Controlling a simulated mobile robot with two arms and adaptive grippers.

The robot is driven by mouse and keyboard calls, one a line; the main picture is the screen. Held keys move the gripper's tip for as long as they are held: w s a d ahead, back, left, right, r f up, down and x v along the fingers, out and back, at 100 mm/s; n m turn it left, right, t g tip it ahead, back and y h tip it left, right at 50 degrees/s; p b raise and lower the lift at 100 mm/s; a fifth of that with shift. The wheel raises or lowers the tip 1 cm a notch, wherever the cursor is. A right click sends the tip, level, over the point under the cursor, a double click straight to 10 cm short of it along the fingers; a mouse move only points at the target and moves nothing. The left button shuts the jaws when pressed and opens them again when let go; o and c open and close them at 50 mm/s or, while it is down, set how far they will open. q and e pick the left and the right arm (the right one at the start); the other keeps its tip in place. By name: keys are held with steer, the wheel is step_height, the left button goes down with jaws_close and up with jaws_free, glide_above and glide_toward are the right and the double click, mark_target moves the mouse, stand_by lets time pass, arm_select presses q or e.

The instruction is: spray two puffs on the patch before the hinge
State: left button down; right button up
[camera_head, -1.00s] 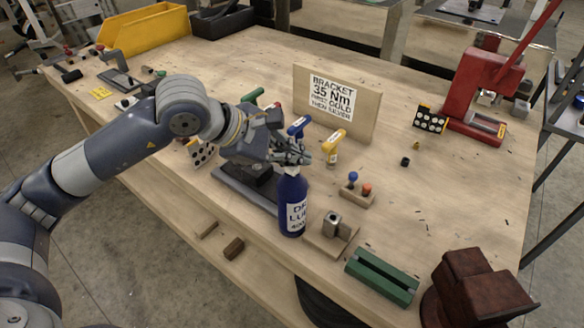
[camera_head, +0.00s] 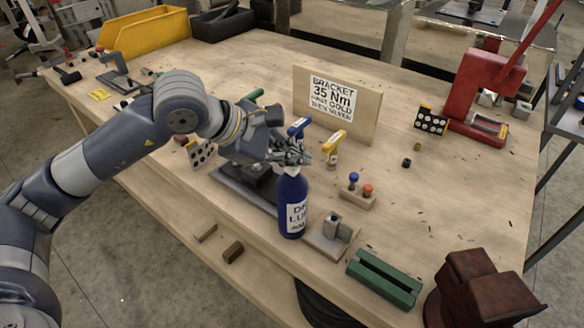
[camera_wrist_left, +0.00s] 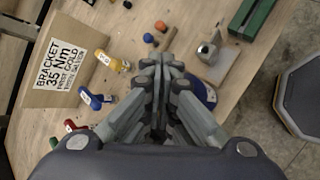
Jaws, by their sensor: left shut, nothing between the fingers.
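A blue bottle (camera_head: 292,212) with a white label, partly readable as "LU", stands upright near the front edge of the bench. My left gripper (camera_head: 300,158) is at its top, fingers shut with nothing between them, and hides the bottle's head. In the left wrist view the shut fingers (camera_wrist_left: 160,62) are left of the blue bottle (camera_wrist_left: 207,92), which they partly cover. A small metal part on a wooden block (camera_head: 334,228), possibly the hinge, is right of the bottle. I cannot make out a patch. My right gripper is not in view.
Blue (camera_head: 298,127) and yellow (camera_head: 334,146) trigger heads stand behind the gripper, before the bracket sign (camera_head: 336,103).

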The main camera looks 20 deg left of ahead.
mark_target(293, 169)
arm_select(q)
steer(key=shift+r, duration=0.2)
steer(key=shift+r+p, duration=1.4)
steer(key=shift+r, duration=1.55)
steer(key=shift+a, duration=0.1)
